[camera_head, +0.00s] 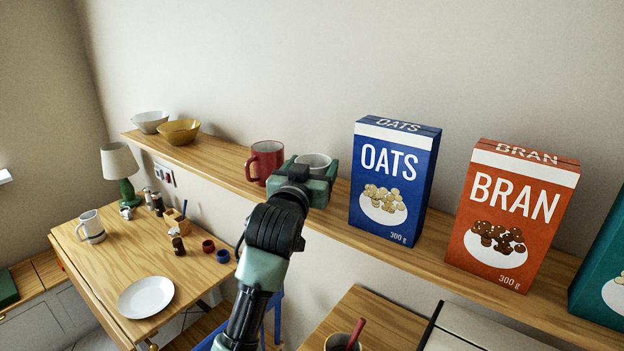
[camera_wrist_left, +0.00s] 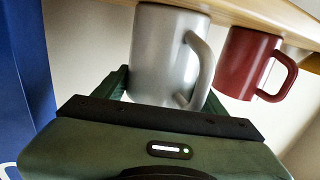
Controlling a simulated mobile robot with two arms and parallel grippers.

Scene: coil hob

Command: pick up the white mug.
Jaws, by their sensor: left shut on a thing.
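A white mug (camera_head: 314,160) is at the wall shelf, between the red mug and the blue oats box. It fills the middle of the left wrist view (camera_wrist_left: 168,55), where the picture is upside down, and its handle points right. My left gripper (camera_head: 307,176) is shut on this mug, with a finger on either side of its body. In the head view the gripper hides the mug's lower part, and I cannot tell whether its base touches the shelf. My right gripper is not in view.
The red mug (camera_head: 265,162) stands close to the left of my gripper on the shelf (camera_head: 220,165). The oats box (camera_head: 393,182) is close on the right, then a bran box (camera_head: 510,215). Two bowls stand at the shelf's far left. A plate (camera_head: 146,297) lies on the table.

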